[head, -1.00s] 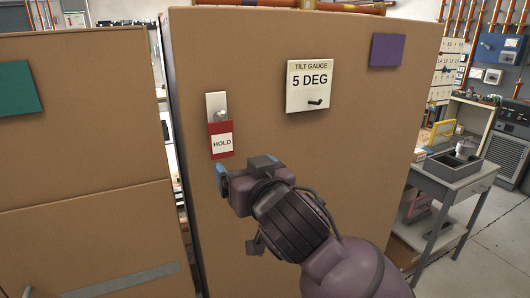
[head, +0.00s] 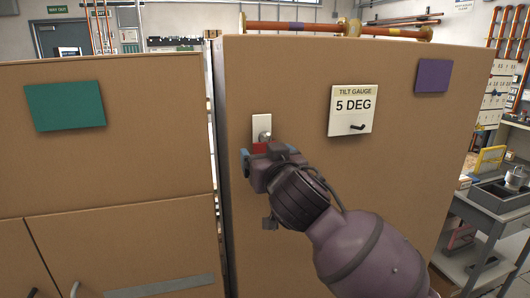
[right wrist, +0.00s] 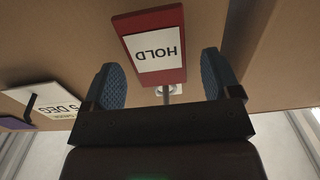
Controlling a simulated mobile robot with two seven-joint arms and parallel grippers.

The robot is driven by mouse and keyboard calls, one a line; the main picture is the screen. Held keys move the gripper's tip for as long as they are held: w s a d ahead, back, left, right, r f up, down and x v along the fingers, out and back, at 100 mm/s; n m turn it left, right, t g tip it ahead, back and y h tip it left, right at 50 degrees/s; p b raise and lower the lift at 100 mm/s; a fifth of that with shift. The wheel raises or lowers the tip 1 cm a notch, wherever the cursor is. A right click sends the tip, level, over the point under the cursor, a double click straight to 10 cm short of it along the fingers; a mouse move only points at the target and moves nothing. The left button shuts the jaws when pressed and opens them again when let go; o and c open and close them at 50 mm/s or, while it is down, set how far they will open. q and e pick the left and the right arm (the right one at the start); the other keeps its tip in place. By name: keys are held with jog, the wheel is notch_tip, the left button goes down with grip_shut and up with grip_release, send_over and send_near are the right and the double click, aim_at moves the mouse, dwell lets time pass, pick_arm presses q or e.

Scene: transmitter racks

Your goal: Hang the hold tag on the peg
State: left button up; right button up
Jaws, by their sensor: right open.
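The red hold tag (head: 262,148) hangs just below a grey round-ended peg (head: 265,137) on a small pale plate (head: 262,122) on the brown cabinet. Its lower part is hidden behind my right gripper (head: 259,157) in the head view. In the right wrist view the tag (right wrist: 155,72) appears upside down, its white HOLD label facing me. My open right gripper (right wrist: 160,82) has one blue finger on each side of the tag, with visible gaps. A thin grey stem shows between the fingers. My left gripper is not in view.
A tilt gauge plate (head: 353,108) reading 5 DEG, with a small dark peg, is right of the tag. A purple panel (head: 432,76) is farther right. A green panel (head: 66,106) is on the left cabinet. A grey cart (head: 490,210) stands at right.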

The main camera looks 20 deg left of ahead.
jog(key=shift+x, duration=0.85)
jog(key=c, duration=1)
jog(key=shift+s+r+p, duration=0.15)
jog(key=shift+r+p, duration=0.05)
jog(key=shift+p, duration=0.15)
jog(key=shift+s+d, duration=0.1)
jog(key=shift+d, duration=0.05)
jog(key=shift+s+d+r+p, duration=0.1)
jog(key=shift+s+d+p, duration=0.25)
jog(key=shift+s+p, duration=0.1)
